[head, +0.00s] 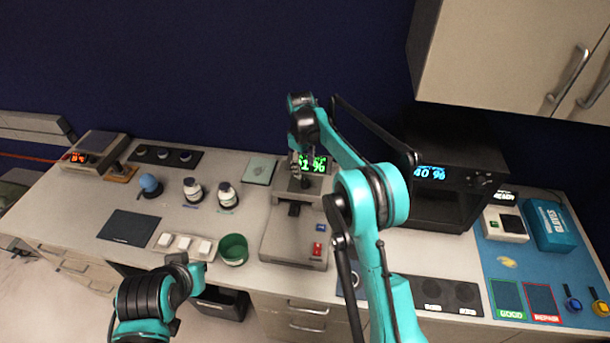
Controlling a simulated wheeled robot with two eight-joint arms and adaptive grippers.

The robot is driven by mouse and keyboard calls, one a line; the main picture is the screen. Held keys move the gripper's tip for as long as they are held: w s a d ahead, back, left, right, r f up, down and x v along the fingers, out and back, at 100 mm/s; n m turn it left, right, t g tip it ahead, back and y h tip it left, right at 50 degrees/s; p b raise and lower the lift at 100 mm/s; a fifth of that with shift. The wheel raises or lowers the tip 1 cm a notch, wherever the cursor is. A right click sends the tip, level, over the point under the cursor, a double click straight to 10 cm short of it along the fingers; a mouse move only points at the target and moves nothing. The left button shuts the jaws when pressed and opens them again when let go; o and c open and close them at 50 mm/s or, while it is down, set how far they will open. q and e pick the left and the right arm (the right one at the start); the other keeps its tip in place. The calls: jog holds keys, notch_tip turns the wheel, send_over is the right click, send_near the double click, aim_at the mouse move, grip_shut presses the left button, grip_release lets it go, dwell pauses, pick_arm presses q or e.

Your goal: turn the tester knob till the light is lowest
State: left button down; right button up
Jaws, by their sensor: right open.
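A grey bench device (275,245), which looks like the tester, stands mid-bench with a green lit display (313,163). The part of the display that shows reads "1 %"; my arm covers the rest. My right arm reaches over the device from the right, and its open gripper (298,172) points down at the display and the dark upper part of the device. I cannot make out the knob or whether the fingers touch it. My left gripper (196,274) is low at the front left, in front of the bench; its fingers are unclear.
A black oven-like box (440,200) with a blue "40 %" display stands to the right. A blue mat (500,262) covers the right end.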

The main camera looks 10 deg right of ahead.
aim_at(305, 182)
notch_tip(305, 182, down, 8)
jog(key=shift+w+d+r, duration=0.15)
jog(key=shift+r, duration=0.1)
jog(key=c, duration=1.2)
